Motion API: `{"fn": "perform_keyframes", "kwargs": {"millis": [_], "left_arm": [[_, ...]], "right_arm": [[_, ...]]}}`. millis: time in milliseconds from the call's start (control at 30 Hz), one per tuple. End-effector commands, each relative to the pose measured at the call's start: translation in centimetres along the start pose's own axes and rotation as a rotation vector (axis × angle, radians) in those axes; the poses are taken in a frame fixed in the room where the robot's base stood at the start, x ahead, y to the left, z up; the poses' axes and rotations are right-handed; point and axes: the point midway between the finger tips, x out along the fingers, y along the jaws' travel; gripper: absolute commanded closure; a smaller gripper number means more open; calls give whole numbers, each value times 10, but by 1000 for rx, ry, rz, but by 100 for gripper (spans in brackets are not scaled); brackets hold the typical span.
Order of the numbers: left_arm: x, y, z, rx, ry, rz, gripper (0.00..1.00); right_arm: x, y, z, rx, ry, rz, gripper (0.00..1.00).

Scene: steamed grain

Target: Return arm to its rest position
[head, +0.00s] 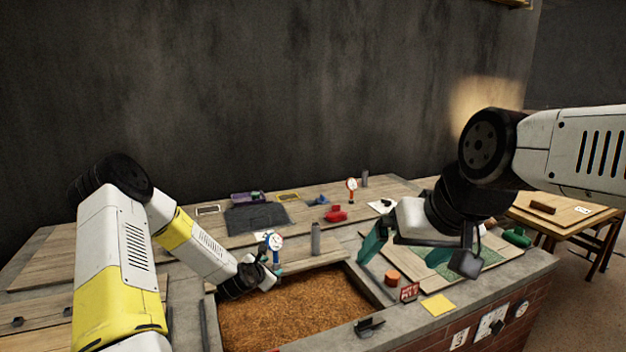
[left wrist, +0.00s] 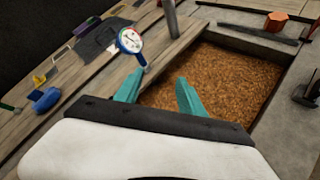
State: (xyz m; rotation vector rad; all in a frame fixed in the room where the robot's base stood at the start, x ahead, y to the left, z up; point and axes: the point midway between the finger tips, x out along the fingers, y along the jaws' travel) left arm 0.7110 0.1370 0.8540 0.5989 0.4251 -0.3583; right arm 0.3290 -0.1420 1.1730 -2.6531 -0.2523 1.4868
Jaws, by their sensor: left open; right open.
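My left gripper (head: 272,268) reaches in from the left and hangs over the back left corner of the grain bin. In the left wrist view its two teal fingers (left wrist: 158,92) are apart with nothing between them, and brown grain (left wrist: 215,75) shows beyond them. A blue dial thermometer (head: 273,243) stands just behind this gripper; it also shows in the left wrist view (left wrist: 130,42). My right gripper (head: 418,255) comes in from the right, above the board at the right of the bin. Its teal fingers are apart, and I see nothing held.
The grain bin (head: 365,285) is sunk into the counter. A grey post (head: 316,239) stands at its back edge. An orange block (head: 392,277), a small red sign (head: 410,292) and a yellow card (head: 438,305) lie to the right. A red object (head: 336,214) and red thermometer (head: 351,186) stand farther back.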

Motion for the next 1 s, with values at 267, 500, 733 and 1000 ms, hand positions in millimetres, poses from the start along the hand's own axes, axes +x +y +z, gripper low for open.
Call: {"fn": "perform_keyframes", "kwargs": {"millis": [267,500,733,1000], "left_arm": [[-69,21,66,634,49,-148,53],[-159,36,112,1168,90,-276,53],[-264,39,140,1600,91,-396,53],[-391,18,146,2020,-6,-525,53]], "right_arm": [[0,0,0,0,0,0,0],[0,0,0,0,0,0,0],[0,0,0,0,0,0,0],[0,0,0,0,0,0,0]]}}
